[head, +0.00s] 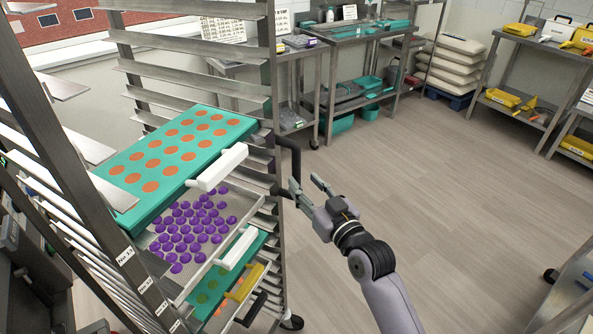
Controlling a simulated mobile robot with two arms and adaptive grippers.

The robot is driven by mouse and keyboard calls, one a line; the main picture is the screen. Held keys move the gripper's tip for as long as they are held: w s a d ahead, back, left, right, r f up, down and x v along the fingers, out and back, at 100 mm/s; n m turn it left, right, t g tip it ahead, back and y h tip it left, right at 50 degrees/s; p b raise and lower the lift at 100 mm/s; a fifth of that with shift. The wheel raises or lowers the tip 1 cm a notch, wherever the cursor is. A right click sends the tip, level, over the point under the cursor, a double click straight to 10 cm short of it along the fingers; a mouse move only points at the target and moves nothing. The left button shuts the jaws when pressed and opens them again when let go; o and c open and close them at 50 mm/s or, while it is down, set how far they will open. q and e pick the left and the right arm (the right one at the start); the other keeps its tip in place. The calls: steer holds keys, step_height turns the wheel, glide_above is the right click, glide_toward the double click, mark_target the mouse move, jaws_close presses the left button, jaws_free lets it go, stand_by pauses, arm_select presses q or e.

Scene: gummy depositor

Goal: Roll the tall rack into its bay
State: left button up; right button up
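The tall rack (270,80) is a metal frame with many shelf rails, standing at the left of the head view. It holds a teal mould tray with orange discs (195,141), a tray of purple gummies (247,206) and a lower teal tray (242,252). A dark bar handle (297,160) sticks out from its right side. My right gripper (304,181) is open and empty, just to the right of this handle; I cannot tell whether it touches it. My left gripper is out of view. I cannot make out the bay.
A caster (292,322) shows at the rack's foot. Steel benches (335,40) with teal bins stand at the back, beside stacked white sacks (455,62). A shelf with yellow trays (505,97) is at the right. The floor (470,200) between is clear.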

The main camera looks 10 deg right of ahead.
mark_target(298, 176)
steer(key=x, duration=0.5)
steer(key=shift+w, duration=0.15)
steer(key=shift+c, duration=0.4)
jaws_close()
stand_by(0.5)
